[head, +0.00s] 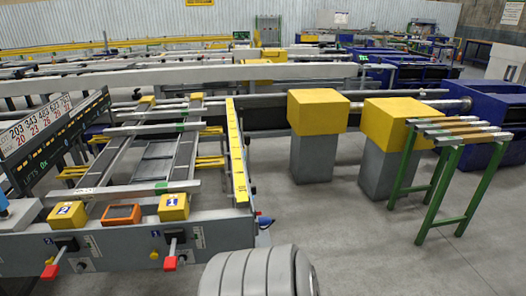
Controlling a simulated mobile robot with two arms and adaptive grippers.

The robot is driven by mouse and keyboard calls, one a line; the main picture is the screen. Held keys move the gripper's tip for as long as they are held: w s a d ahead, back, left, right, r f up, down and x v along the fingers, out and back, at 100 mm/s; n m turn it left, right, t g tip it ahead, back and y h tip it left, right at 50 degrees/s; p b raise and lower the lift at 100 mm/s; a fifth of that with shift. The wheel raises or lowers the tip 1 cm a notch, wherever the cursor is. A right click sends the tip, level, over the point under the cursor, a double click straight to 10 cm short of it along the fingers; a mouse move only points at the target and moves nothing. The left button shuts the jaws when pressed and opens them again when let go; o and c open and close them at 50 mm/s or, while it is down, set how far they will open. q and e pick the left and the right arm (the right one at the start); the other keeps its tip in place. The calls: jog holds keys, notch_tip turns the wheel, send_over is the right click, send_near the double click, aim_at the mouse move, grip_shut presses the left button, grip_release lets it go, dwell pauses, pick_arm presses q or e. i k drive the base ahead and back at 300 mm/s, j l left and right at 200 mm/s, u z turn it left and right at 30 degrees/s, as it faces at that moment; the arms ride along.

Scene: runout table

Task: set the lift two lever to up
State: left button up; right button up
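Two levers with red knobs stick out from the front face of the grey runout table (120,248). The left lever (50,271) comes out below a yellow block (66,215) whose label looks like a 2. Its rod slants down to the left from a dark mount, with the knob low. The right lever (170,263) is below another yellow block (174,207) whose label looks like a 1; its knob also hangs low. The exact lever settings are hard to tell. Neither of my grippers shows.
An orange-framed panel (121,214) sits between the yellow blocks. A large grey ribbed rounded shape (258,272) fills the bottom middle, right of the levers. Yellow-topped pedestals (318,112) and a green stand (440,185) are to the right. Open floor lies at lower right.

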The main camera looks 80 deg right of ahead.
aim_at(248, 136)
jog(key=z, duration=3.05)
jog(key=j+z, duration=0.35)
jog(key=k+j+z, duration=0.15)
jog(key=z, duration=0.25)
jog(key=k+j+z, duration=0.15)
jog(key=j+z, duration=0.2)
